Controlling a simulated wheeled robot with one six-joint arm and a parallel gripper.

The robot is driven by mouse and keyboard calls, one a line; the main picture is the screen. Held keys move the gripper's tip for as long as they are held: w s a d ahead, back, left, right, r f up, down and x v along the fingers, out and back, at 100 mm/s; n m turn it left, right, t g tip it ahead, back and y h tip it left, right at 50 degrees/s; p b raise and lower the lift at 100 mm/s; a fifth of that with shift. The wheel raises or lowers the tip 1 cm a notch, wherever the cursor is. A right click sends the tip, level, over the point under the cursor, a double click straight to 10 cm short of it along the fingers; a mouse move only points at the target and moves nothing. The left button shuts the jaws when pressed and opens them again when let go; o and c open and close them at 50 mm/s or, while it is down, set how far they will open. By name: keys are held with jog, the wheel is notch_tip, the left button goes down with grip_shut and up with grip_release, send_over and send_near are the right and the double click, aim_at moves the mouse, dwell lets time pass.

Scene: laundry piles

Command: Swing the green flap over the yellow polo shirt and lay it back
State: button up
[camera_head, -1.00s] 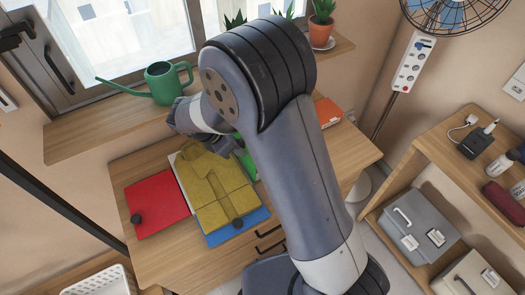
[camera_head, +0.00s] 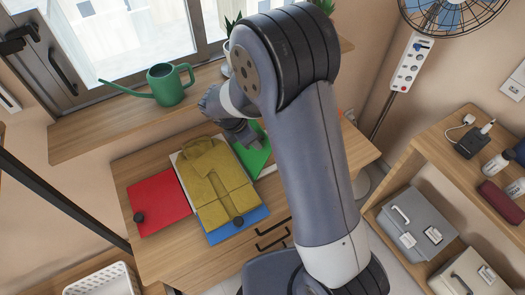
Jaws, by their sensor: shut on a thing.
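The yellow polo shirt (camera_head: 215,182) lies folded in a narrow upright shape on the folding board on the wooden desk, its collar toward the window. The green flap (camera_head: 259,158) shows to the right of the shirt's upper part, partly hidden by my gripper and arm. My gripper (camera_head: 246,138) is shut on the green flap near its far edge. The exact grip is small and partly hidden. The red flap (camera_head: 160,200) lies flat to the left of the shirt. The blue flap (camera_head: 236,227) shows under the shirt's near end.
A green watering can (camera_head: 166,84) stands on the windowsill behind the desk. A white basket (camera_head: 103,279) is at the lower left. A shelf (camera_head: 440,130) with toolboxes and small items stands at the right. My arm covers the right part of the desk.

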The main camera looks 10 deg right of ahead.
jog(key=shift+w+d+f+p, duration=0.15)
jog(key=shift+w+d, duration=0.1)
jog(key=shift+d, duration=0.25)
jog(key=shift+w+d+f+p, duration=0.1)
jog(key=shift+w+d+p, duration=0.1)
jog(key=shift+d, duration=0.3)
jog(key=shift+w+d+y, duration=0.1)
jog(key=shift+d+y, duration=0.1)
jog(key=shift+y, duration=0.1)
jog(key=shift+g+y, duration=0.3)
jog(key=shift+y, duration=0.1)
jog(key=d+f, duration=0.1)
jog(key=w+d+f+p, duration=0.1)
jog(key=d, duration=0.1)
jog(key=shift+w+d, duration=0.1)
jog(key=shift+w, duration=0.05)
jog(key=shift+y, duration=0.5)
jog(key=d+f, duration=0.1)
jog(key=w+d+f, duration=0.1)
jog(key=f, duration=0.1)
jog(key=shift+d, duration=0.3)
